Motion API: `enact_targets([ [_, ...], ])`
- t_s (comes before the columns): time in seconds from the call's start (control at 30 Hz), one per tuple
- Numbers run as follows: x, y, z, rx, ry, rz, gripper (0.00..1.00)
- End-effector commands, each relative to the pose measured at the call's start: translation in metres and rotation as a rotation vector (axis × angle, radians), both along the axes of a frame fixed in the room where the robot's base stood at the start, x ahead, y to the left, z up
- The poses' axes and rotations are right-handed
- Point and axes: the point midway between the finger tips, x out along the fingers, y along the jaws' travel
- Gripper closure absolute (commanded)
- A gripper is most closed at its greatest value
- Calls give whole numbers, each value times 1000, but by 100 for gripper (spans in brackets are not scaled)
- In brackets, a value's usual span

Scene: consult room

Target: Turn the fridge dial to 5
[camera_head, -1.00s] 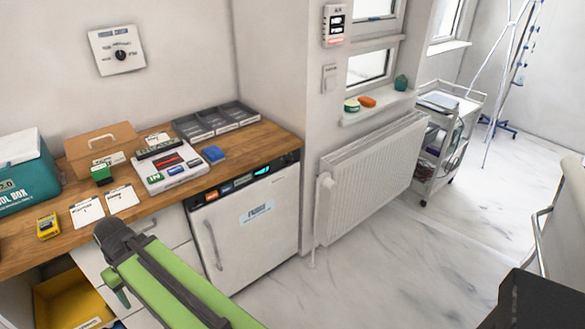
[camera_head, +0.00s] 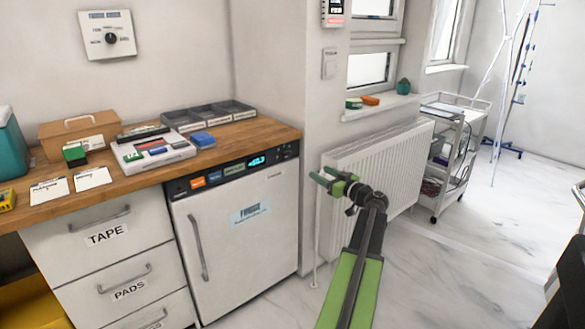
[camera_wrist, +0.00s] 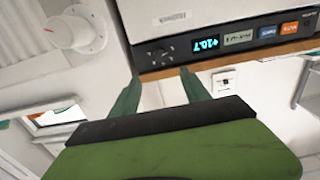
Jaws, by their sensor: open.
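The white fridge (camera_head: 237,222) stands under the right end of the wooden counter, with a dark control panel along its top. The fridge dial (camera_head: 289,152) is small and dark at the panel's right end, its number unreadable. In the wrist view, which looks upside down, the dial (camera_wrist: 160,55) is a dark round shape with pale marks around it, left of the lit display (camera_wrist: 206,45). My gripper (camera_head: 321,178) is open and empty, right of the fridge front and before the radiator. Its fingers (camera_wrist: 160,88) point towards the panel, apart from the dial.
A white radiator (camera_head: 375,165) is behind my gripper. The counter (camera_head: 225,134) edge runs above the fridge panel and holds cards, a box and trays. Coloured buttons (camera_head: 198,182) sit on the panel's left. Floor in front of the fridge is clear; a trolley (camera_head: 447,160) stands farther right.

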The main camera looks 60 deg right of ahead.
Motion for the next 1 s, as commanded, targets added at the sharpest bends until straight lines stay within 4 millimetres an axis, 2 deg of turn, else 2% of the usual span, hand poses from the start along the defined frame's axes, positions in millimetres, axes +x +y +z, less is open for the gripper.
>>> enact_targets([
  [0.17,8,-3,2,-1,-1,1,45],
  [0.27,25,-8,1,0,0,4,45],
  [0.7,129,-44,1,1,1,5,45],
  [0.83,151,-50,1,1,1,4,45],
  [1.0,165,-55,1,1,1,2,45],
])
